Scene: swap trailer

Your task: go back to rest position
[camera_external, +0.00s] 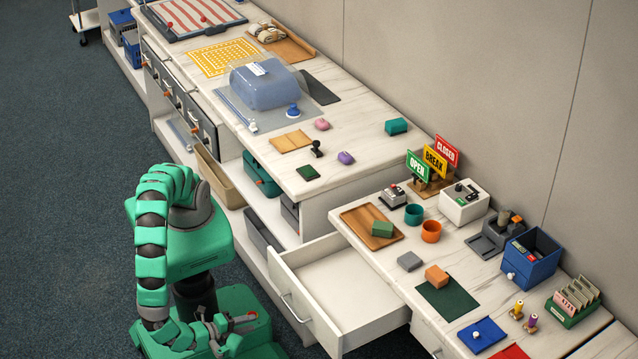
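My green and grey arm (152,225) is at the lower left, folded down close over my base, beside the counter and apart from it. Its end hangs low in front of my body, where my gripper (172,334) is small and partly lost among green and grey parts. I cannot tell whether its fingers are open or shut. I see nothing clearly held in it.
An open, empty-looking drawer (335,285) juts toward me from the lower counter. A wooden tray (361,216) with a green block, cups and signs stand on that counter. Dark carpet (60,200) at left is clear.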

